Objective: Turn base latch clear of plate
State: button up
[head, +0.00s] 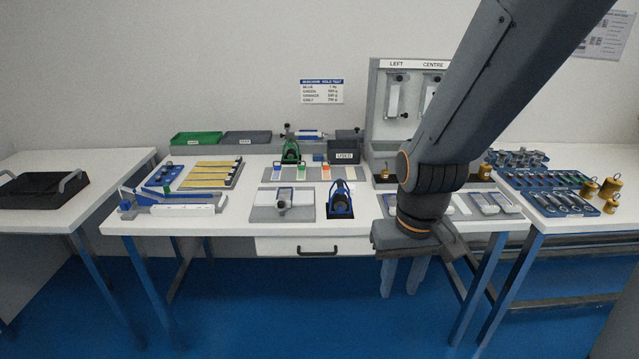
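A grey upright stand (376,110) with the labels LEFT and CENTRE stands at the back of the middle table. Pale upright plates hang on its panel, the left plate (394,99) in clear view. My arm hides the right part of the stand and much of its base. I cannot make out a base latch; it is too small or hidden behind my arm. My gripper (403,276) hangs in front of the table's front edge, low and well apart from the stand. Its two fingers point down with a gap between them, and I see nothing held.
The middle table (235,228) holds a grey device (283,203), a blue-handled tool (340,200), a green-handled tool (290,150) and a USED box (346,156). Brass weights (590,188) stand on the right table. The floor in front is clear.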

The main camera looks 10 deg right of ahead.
aim_at(281, 204)
jog(key=z, duration=0.1)
jog(key=i, duration=1.25)
jog(key=u, duration=0.6)
